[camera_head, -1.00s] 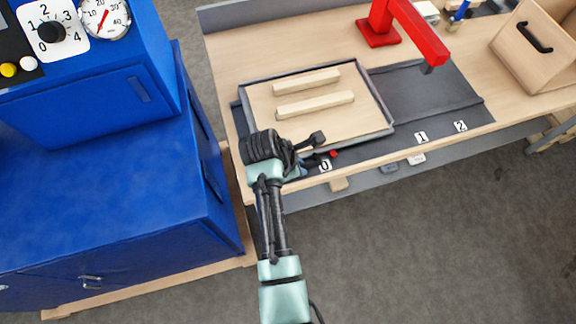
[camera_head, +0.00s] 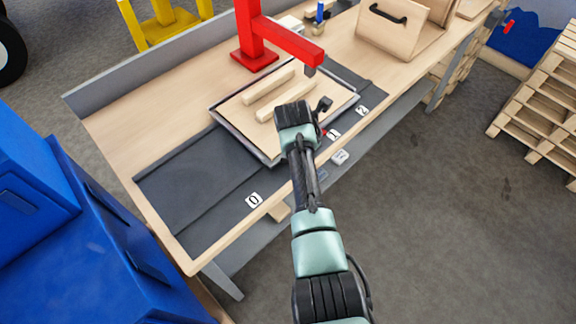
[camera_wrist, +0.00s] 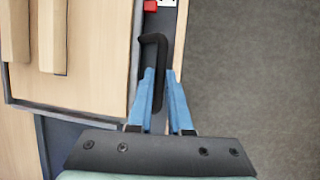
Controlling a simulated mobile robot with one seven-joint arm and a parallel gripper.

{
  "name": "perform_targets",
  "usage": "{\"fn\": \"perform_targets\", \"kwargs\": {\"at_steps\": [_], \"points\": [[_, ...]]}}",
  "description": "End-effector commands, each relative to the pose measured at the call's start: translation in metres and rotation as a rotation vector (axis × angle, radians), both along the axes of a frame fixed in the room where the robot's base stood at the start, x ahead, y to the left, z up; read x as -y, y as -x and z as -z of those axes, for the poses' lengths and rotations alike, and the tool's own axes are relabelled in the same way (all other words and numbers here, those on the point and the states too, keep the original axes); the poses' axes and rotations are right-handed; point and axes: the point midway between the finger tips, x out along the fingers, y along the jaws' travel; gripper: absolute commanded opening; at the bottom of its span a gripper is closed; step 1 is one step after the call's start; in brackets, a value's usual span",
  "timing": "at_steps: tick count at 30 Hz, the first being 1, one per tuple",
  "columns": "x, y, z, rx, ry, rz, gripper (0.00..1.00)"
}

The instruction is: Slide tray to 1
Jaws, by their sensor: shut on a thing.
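The tray (camera_head: 243,122) is a wooden panel with a dark rim, carrying two pale wooden bars (camera_head: 268,85). It lies on the dark track on the bench, towards the right end. In the wrist view my gripper (camera_wrist: 160,78) is shut on the tray's dark hooked handle (camera_wrist: 154,48) at its front edge. A red marker (camera_wrist: 150,5) lies beside a white label there, whose digit is cropped. In the head view the marker is close to label 1 (camera_head: 333,135), partly hidden by my arm. Label 2 (camera_head: 362,110) is further right; label 0 (camera_head: 254,200) is left.
A red press-like stand (camera_head: 254,57) stands behind the tray, its arm reaching over the tray's back right part. A wooden box (camera_head: 390,30) stands further right. The track (camera_head: 195,180) left of the tray is bare. A blue cabinet (camera_head: 35,180) is at left.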

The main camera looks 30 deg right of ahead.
Motion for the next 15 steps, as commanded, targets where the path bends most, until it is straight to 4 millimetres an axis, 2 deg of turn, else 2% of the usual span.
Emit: {"fn": "perform_targets", "kwargs": {"at_steps": [1, 6, 15], "points": [[0.008, -0.001, 0.004, -0.001, 0.001, 0.005, 0.0], [0.021, -0.005, 0.002, -0.002, 0.002, 0.002, 0.0], [0.024, -0.006, 0.001, -0.004, -0.001, 0.002, 0.0]]}}
